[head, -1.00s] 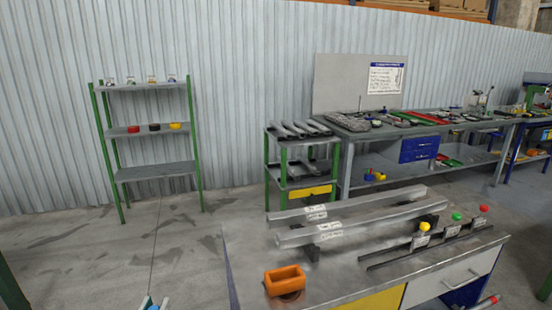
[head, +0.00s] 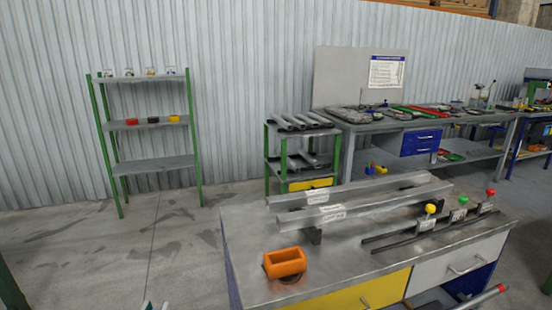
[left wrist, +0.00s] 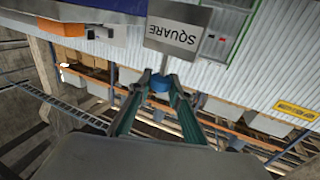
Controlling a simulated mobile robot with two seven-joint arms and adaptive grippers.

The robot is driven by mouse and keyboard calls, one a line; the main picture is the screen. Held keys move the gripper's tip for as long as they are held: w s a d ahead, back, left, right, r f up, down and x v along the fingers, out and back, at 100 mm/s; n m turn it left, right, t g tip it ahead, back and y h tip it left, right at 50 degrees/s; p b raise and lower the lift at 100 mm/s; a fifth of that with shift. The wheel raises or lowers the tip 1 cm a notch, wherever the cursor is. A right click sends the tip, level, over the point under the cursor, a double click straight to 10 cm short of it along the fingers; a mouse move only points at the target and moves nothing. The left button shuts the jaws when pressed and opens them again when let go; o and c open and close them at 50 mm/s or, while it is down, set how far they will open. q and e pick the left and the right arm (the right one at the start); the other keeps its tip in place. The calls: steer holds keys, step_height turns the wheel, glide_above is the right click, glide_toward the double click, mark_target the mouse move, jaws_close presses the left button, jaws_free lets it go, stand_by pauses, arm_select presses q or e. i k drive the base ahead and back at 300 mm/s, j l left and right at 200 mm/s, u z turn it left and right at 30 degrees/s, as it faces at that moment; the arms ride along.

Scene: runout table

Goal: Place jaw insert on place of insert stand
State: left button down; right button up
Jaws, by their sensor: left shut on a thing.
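My left gripper (left wrist: 161,82) is shut on a jaw insert (left wrist: 172,37), which has a blue knob between the fingertips and a grey plate marked "SQUARE". In the head view only the tip of my left gripper (head: 150,305) shows at the bottom edge, left of the bench; the insert cannot be made out there. The insert stand (head: 400,241), a pair of dark rails, is on the right of the bench top. Labelled pieces with yellow (head: 430,208), green (head: 463,201) and red (head: 490,192) knobs stand along it. My right gripper is not in view.
The bench (head: 240,262) also carries an orange hollow block (head: 285,262) at its front left and two long grey bars (head: 340,211) at the back. A green-framed shelf (head: 155,163) stands behind on the left. Floor left of the bench is clear.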

mark_target(385, 243)
steer(key=l+u, duration=0.1)
steer(key=u, duration=0.35)
steer(key=l+u, duration=0.1)
steer(key=u, duration=0.75)
steer(key=l+u, duration=0.15)
steer(key=u, duration=0.3)
steer(key=k+u, duration=0.1)
steer(key=u, duration=0.35)
steer(key=l+u, duration=0.1)
steer(key=u, duration=0.35)
steer(key=k+l+u, duration=0.15)
steer(key=k+u, duration=0.15)
steer(key=z, duration=0.5)
steer(key=k+z, duration=0.1)
steer(key=z, duration=0.4)
steer(key=l+z, duration=0.1)
steer(key=z, duration=0.4)
steer(key=k+l+z, duration=0.1)
steer(key=z, duration=0.9)
steer(key=l+z, duration=0.15)
steer(key=z, duration=0.35)
steer(key=l+z, duration=0.1)
steer(key=z, duration=0.4)
steer(key=l+z, duration=0.1)
steer(key=z, duration=0.4)
